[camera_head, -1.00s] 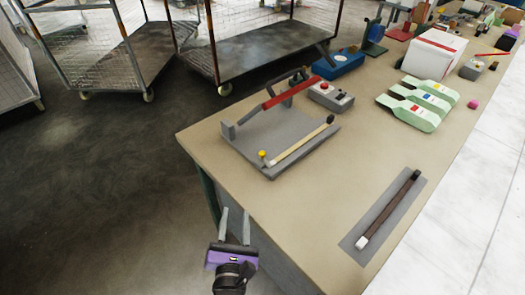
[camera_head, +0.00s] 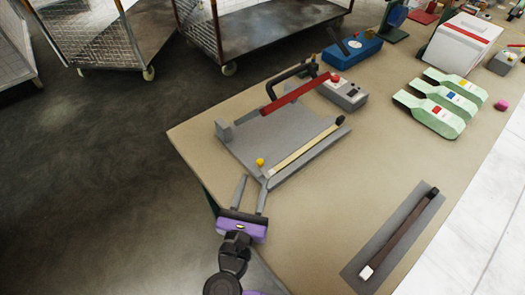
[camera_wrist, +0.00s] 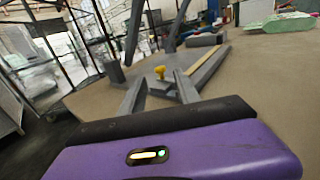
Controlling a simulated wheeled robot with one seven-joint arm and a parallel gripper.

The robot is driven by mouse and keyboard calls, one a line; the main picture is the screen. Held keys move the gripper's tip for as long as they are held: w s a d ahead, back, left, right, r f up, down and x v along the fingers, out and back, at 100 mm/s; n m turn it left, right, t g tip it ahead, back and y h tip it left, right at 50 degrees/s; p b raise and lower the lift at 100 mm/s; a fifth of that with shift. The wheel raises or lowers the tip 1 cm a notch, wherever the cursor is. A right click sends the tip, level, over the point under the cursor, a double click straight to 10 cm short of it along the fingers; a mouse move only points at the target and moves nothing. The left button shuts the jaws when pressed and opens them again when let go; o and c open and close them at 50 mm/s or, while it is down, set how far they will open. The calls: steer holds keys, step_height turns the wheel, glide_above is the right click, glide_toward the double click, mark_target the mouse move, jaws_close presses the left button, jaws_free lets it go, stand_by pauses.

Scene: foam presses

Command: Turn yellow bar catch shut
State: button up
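The foam press (camera_head: 240,150) is a grey plate on the tan table, with a raised red bar (camera_head: 296,94) on a dark hinge arm. A pale yellow bar (camera_head: 302,151) lies along its near right edge, with a black end at the far right. A small yellow knob (camera_head: 260,162) stands at the near end of that bar; it also shows in the wrist view (camera_wrist: 160,72). My purple gripper (camera_head: 252,186) is open and empty at the press's near corner. Its fingertips point at the knob and look short of it; exact contact cannot be told.
A grey box with a red button (camera_head: 344,93) stands behind the press. A dark bar with a white end lies on a grey mat (camera_head: 358,262) at the right. Green paddle-shaped pieces (camera_head: 436,112) lie farther back. Bare table lies between press and mat.

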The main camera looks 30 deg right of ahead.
mark_target(260, 164)
steer(key=p+x, duration=0.1)
steer(key=x, duration=0.7)
jaws_close()
